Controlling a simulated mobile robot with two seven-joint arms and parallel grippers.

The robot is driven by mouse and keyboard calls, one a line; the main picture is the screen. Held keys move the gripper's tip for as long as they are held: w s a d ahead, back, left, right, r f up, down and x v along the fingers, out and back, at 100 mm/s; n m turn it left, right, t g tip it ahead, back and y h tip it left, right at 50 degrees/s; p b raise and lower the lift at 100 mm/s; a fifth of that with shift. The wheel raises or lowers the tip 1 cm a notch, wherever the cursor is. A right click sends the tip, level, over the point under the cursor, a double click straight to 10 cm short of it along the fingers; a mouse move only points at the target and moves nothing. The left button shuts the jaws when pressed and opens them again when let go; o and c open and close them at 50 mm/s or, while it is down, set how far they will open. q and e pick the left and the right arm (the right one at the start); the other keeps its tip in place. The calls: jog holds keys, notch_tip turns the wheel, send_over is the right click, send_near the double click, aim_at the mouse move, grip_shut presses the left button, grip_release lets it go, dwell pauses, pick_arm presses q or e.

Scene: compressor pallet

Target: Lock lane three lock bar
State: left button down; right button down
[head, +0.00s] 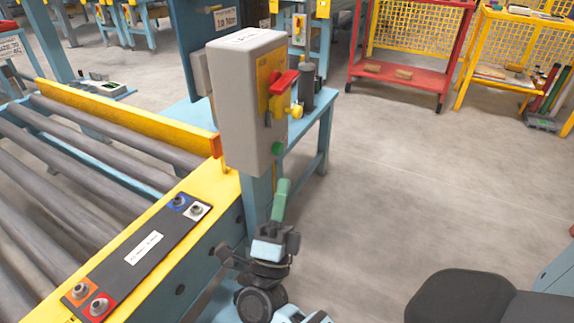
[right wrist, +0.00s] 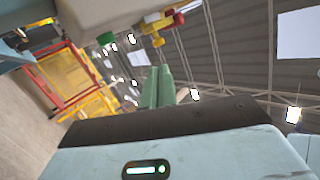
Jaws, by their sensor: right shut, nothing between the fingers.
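A grey control box (head: 248,100) stands on a post at the conveyor's end. Its front has a red handle (head: 283,82) on a yellow plate, a yellow knob (head: 295,111) and a green button (head: 277,148). A yellow bar (head: 125,118) with an orange end lies across the rollers; I cannot tell which part is the lane three lock bar. My right gripper (head: 283,184) is shut and empty, its green fingers pointing up below the box, apart from it. The right wrist view shows the fingers (right wrist: 157,84), the box's underside (right wrist: 105,12) and the red handle (right wrist: 178,20). My left gripper is out of view.
A black button panel (head: 140,250) sits on the yellow conveyor rail (head: 180,255). A blue bench (head: 322,105) stands behind the box. A red cart (head: 385,75) and yellow rack (head: 500,80) stand at the back right. The floor (head: 400,170) between is clear.

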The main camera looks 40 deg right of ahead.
jog(key=shift+v, duration=1.5)
